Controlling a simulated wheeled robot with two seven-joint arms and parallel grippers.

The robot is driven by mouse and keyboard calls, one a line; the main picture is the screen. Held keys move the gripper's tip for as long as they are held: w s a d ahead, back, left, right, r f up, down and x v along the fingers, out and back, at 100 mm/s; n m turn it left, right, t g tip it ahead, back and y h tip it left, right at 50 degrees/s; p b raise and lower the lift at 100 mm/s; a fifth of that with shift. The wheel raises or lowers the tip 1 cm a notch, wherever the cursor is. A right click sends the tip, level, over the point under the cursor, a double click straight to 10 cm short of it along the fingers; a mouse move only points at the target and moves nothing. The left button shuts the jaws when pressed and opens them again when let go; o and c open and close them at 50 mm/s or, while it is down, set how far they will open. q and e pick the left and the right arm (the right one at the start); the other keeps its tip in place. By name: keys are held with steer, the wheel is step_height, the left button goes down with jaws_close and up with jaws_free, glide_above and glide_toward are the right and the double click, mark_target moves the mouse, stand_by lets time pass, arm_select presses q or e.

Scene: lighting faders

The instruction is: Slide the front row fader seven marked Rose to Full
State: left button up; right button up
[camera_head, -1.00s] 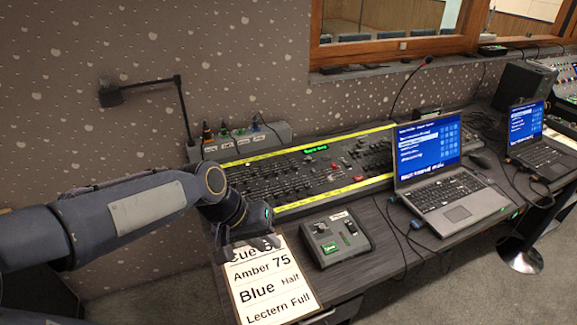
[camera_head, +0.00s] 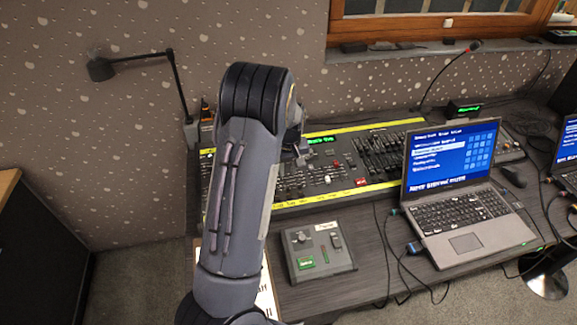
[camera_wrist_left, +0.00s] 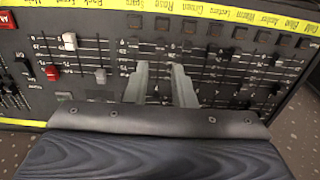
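The lighting desk (camera_head: 340,180) lies behind my left arm, which hides much of its left side in the head view. In the left wrist view, the Rose label (camera_wrist_left: 164,7) is on the yellow strip. Its fader column (camera_wrist_left: 159,46) runs down between my two fingers, with dark marks or caps along it; I cannot tell which is the front row fader's cap or its exact setting. My left gripper (camera_wrist_left: 160,66) is open over this column, its fingers apart with nothing clearly held. It shows partly in the head view (camera_head: 301,152). My right gripper is not in view.
A laptop (camera_head: 450,180) stands right of the desk. A small control box (camera_head: 318,250) sits in front of it, with cables (camera_head: 395,240) nearby. A lamp (camera_head: 150,60) stands at the back left. White and red fader caps (camera_wrist_left: 69,41) are left of my fingers.

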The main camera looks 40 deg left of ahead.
mark_target(287, 185)
arm_select(q)
steer(key=f+b, duration=0.1)
steer(key=f, duration=0.1)
steer(key=f+b, duration=0.4)
steer(key=f, duration=0.1)
steer(key=shift+w+a+f, duration=0.1)
steer(key=shift+w+a, duration=0.1)
steer(key=shift+a, duration=0.1)
steer(key=c, duration=0.4)
steer(key=shift+c, duration=0.3)
steer(key=shift+w+a+r, duration=0.15)
steer(key=shift+w+a, duration=0.8)
steer(key=shift+a, duration=0.2)
steer(key=shift+w+a+r, duration=0.15)
steer(key=shift+w+a, duration=0.8)
steer(key=shift+a, duration=0.2)
steer(key=o, duration=0.4)
steer(key=shift+o, duration=0.2)
